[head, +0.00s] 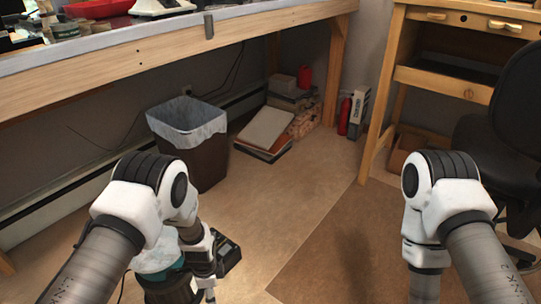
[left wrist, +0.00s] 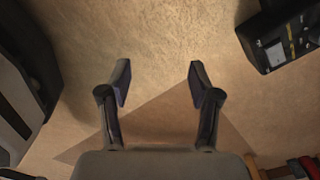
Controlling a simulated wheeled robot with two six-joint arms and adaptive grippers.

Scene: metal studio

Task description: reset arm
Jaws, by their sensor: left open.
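My left gripper (left wrist: 159,82) is open in the left wrist view, its two dark fingers spread apart. Nothing is between them but the tan floor (left wrist: 150,35) below. In the head view my left arm comes in from the left, bends at a white elbow and hangs down toward the bottom edge. My right arm comes in from the right and bends down in the same way. Its gripper is below the picture edge and hidden.
A wooden workbench (head: 110,75) runs along the back left. A lined bin (head: 205,160) stands under it, near my left arm. A black chair (head: 505,125) and wooden desk (head: 440,80) are at right. A dark device (left wrist: 283,40) lies near the left gripper. Middle floor is clear.

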